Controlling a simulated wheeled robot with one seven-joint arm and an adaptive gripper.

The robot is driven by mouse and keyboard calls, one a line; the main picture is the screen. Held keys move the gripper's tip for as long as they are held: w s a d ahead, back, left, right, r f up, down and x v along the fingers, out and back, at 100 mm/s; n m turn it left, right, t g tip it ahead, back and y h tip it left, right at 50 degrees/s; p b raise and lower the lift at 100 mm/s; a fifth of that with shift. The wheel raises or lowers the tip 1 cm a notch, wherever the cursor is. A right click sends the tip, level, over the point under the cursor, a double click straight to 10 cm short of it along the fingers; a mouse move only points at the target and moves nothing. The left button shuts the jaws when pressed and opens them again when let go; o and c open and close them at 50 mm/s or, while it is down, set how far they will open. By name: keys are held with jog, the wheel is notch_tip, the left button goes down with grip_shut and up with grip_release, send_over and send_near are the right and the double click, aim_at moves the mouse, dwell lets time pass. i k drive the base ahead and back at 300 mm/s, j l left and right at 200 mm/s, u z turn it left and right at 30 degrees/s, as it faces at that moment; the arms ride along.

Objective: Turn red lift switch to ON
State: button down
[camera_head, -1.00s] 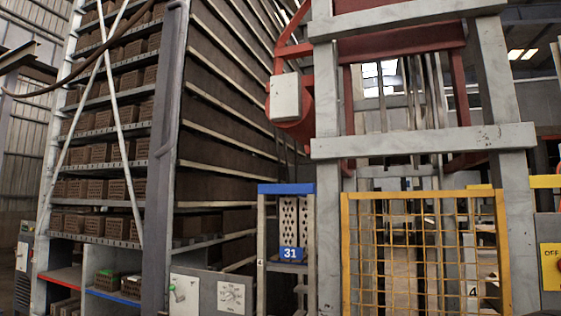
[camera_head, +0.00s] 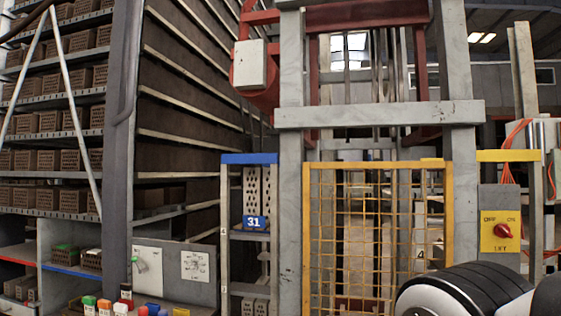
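The red lift switch (camera_head: 503,231) is a round knob on a yellow plate (camera_head: 487,245) at the right of the head view. The plate is on a grey box on a post. A white and black part of my arm is at the bottom right, below the switch and apart from it in the picture. My gripper's fingers are not visible.
A yellow mesh gate (camera_head: 378,240) stands left of the switch, within a grey lift frame (camera_head: 380,114). Brick shelves fill the left. A grey panel (camera_head: 174,270) with coloured buttons below stands at lower left.

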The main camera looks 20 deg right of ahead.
aim_at(503, 230)
jog(key=z, duration=1.6)
